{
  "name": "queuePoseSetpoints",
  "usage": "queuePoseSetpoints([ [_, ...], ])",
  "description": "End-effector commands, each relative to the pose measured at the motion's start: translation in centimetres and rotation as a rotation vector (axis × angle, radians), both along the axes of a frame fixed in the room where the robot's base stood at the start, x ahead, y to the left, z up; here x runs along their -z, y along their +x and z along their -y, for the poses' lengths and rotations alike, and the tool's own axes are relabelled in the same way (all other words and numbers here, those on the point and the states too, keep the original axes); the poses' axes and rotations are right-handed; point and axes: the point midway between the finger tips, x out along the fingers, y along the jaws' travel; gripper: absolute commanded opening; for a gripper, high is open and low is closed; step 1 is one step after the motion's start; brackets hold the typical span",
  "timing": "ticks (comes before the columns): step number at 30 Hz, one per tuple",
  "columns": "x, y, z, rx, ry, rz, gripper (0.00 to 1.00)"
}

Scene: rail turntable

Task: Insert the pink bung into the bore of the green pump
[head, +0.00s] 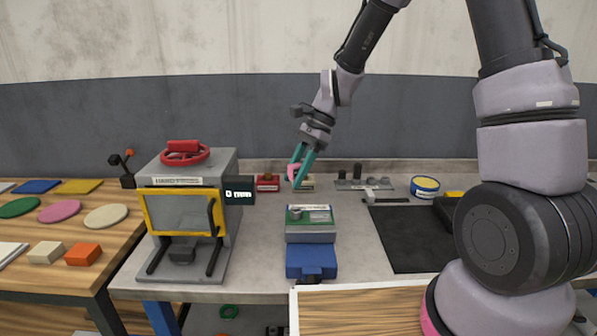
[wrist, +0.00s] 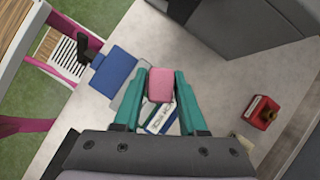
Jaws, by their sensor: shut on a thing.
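My gripper (head: 298,178) has teal fingers shut on the pink bung (wrist: 160,86), a block with rounded edges. It is held above the bench, and the bung also shows between the fingers in the head view (head: 292,170). A grey unit with a green top (head: 320,216), which looks like the green pump, stands in front of and below my gripper. A round grey knob is on its top; I cannot make out the bore. In the wrist view a white label (wrist: 160,119) shows below the bung, and the fingers hide much around it.
A blue block (head: 311,258) sits in front of the grey unit. A grey press with a yellow frame (head: 181,190) stands to the left. A small red block (head: 267,183) with a knob sits behind. A black mat (head: 410,238) lies to the right.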

Motion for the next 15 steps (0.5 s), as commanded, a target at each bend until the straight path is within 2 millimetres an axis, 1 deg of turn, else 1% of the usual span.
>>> queuePoseSetpoints([
  [8,0.2,0.0,0.0,0.0,-0.001,-0.001,0.0],
  [15,1.9,0.0,0.0,0.001,0.0,-0.003,0.0],
])
